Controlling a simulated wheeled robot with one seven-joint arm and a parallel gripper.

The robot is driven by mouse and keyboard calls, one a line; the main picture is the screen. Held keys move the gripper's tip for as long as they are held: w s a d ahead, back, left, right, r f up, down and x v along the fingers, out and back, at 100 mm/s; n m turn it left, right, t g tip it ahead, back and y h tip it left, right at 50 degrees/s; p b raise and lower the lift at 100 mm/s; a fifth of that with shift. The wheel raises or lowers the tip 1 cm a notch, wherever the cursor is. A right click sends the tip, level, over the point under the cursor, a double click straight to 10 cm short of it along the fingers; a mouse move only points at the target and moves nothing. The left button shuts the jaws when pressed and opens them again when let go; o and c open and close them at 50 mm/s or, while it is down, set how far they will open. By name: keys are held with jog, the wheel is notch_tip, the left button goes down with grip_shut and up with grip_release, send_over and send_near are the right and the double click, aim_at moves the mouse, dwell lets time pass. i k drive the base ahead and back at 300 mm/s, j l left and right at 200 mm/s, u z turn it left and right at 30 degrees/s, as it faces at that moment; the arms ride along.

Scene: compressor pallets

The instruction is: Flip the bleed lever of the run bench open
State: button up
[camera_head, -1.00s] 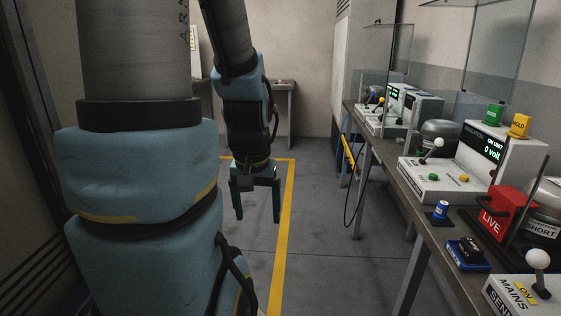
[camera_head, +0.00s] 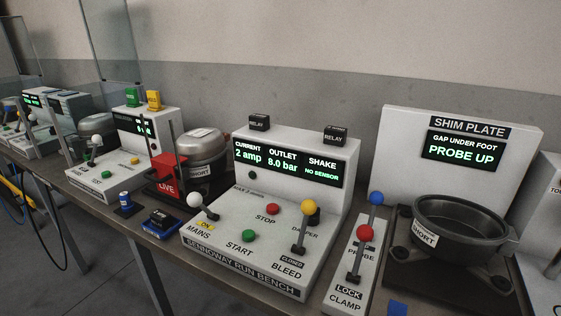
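The run bench (camera_head: 240,278) is a white console in the middle of the head view, with its name on the front edge. Its bleed lever (camera_head: 304,228) has a yellow ball knob on a dark stem and stands nearly upright, leaning slightly back. The plate below it reads CLOSED (camera_head: 292,262), above the word BLEED. The bench display (camera_head: 285,164) reads current 2 amp, outlet 8.0 bar, shake no sensor. My gripper is not in view.
Left of the bleed lever are a green START button (camera_head: 249,236), a red STOP button (camera_head: 272,209) and a white-knobbed mains lever (camera_head: 201,206) marked ON. Right of the bench are a clamp panel (camera_head: 348,290) with blue and red knobs and a shim plate stand (camera_head: 460,120) holding a dark pan.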

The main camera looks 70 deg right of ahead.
aim_at(309, 206)
jog(key=z, duration=2.1)
